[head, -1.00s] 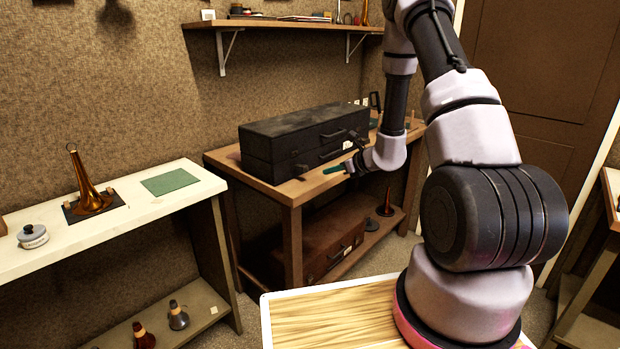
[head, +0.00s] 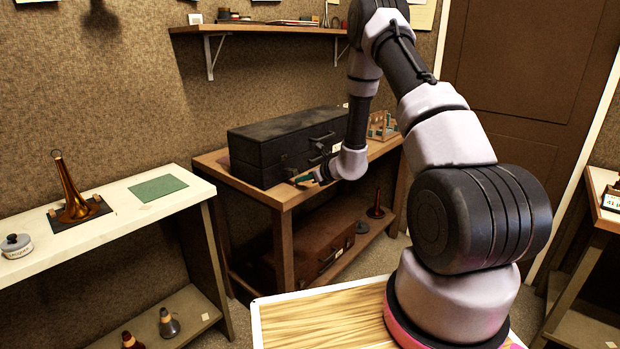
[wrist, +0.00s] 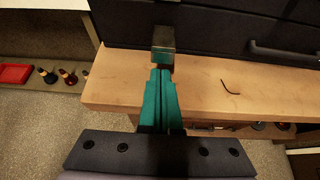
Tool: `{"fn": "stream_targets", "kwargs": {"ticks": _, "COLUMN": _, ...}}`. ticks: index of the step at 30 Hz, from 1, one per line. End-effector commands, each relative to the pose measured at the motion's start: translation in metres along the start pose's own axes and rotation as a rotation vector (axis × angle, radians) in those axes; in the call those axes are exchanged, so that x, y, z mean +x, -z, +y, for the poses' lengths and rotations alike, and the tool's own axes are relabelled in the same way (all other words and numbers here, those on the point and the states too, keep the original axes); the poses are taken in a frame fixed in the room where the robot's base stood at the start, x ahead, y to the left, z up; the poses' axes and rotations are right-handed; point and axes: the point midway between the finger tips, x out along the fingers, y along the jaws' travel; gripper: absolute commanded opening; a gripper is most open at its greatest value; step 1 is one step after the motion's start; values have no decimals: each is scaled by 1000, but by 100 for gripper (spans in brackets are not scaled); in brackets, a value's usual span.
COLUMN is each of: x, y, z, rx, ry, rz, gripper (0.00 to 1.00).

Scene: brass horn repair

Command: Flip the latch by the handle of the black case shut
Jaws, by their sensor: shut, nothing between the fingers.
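The black case (head: 285,135) lies on the wooden bench, with a dark seam along its side. In the wrist view its dark front (wrist: 220,22) fills the top, with a black handle (wrist: 280,52) at the right. A grey-brown metal latch (wrist: 163,40) stands out from the case front, left of the handle; its exact angle is hard to tell. My gripper (wrist: 160,72) has green fingers, shut together and empty, with the tips just at the latch's lower end. Contact cannot be told.
The wooden bench (wrist: 120,92) has a narrow bare strip before the case, with a thin dark curved piece (wrist: 230,88) on it. A brown case (head: 315,245) lies on its lower shelf. A white table (head: 110,235) with a horn bell (head: 72,195) stands left.

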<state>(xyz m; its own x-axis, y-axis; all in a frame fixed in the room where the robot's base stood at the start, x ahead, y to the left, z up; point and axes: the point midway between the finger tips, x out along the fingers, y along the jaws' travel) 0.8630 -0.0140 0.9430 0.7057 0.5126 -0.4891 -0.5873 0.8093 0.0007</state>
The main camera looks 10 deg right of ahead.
Motion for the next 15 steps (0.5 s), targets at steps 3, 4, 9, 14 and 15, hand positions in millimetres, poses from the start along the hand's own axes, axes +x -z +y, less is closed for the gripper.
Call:
{"fn": "stream_targets", "kwargs": {"ticks": 3, "x": 7, "y": 0, "z": 0, "rx": -2, "ry": -1, "rz": 0, "gripper": 0}}
{"fn": "stream_targets", "kwargs": {"ticks": 4, "x": 8, "y": 0, "z": 0, "rx": -2, "ry": -1, "rz": 0, "gripper": 0}}
{"fn": "stream_targets", "kwargs": {"ticks": 9, "x": 8, "y": 0, "z": 0, "rx": -1, "ry": -1, "rz": 0, "gripper": 0}}
{"fn": "stream_targets", "kwargs": {"ticks": 14, "x": 8, "y": 0, "z": 0, "rx": -1, "ry": -1, "rz": 1, "gripper": 0}}
{"fn": "stream_targets", "kwargs": {"ticks": 15, "x": 8, "y": -1, "z": 0, "rx": -2, "ry": 0, "rz": 2, "gripper": 0}}
